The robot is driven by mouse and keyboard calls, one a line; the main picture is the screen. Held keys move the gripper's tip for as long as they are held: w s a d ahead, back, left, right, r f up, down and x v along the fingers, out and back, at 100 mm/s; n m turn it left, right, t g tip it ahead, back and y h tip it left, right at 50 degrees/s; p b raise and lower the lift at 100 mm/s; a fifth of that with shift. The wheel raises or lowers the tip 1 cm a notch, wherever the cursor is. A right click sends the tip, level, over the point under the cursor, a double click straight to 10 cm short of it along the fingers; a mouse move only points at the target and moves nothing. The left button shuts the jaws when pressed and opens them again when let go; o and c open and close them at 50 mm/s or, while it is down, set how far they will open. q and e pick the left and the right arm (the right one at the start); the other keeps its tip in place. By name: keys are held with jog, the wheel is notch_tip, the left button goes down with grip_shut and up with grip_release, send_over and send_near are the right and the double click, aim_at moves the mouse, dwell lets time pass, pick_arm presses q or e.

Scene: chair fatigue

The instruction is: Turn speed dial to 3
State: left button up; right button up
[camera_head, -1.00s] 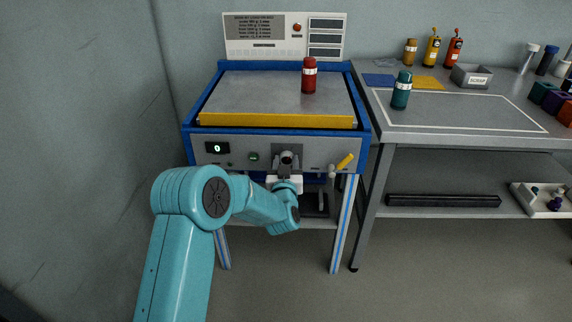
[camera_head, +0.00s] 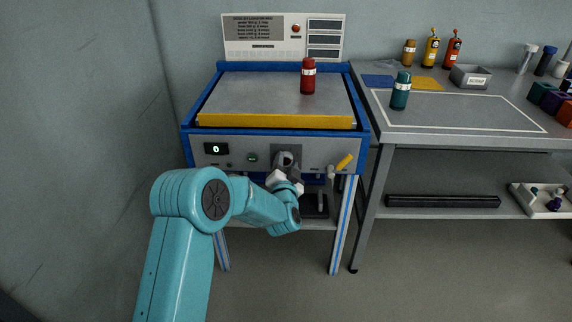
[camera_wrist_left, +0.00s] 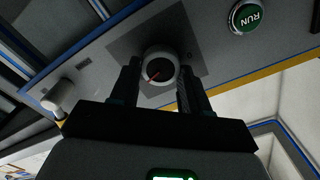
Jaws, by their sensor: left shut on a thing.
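The speed dial (camera_wrist_left: 160,69) is a round pale knob with a red pointer mark, set on a dark square plate on the machine's front panel. In the left wrist view the two fingers of my left gripper (camera_wrist_left: 159,85) stand on either side of it, shut on it. In the head view the left gripper (camera_head: 287,165) is at the dial, which it mostly hides. The display (camera_head: 216,149) on the panel shows 0. My right gripper is not in view.
A green RUN button (camera_wrist_left: 246,16) and a yellow-handled lever (camera_head: 344,161) flank the dial. A red bottle (camera_head: 308,76) stands on the machine's plate.

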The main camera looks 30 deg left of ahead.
pick_arm(q)
jog(key=shift+m, duration=0.3)
jog(key=o, duration=1.1)
jog(key=shift+c, duration=0.2)
jog(key=p+v, duration=0.1)
jog(key=v, duration=1.5)
jog(key=shift+s, duration=0.2)
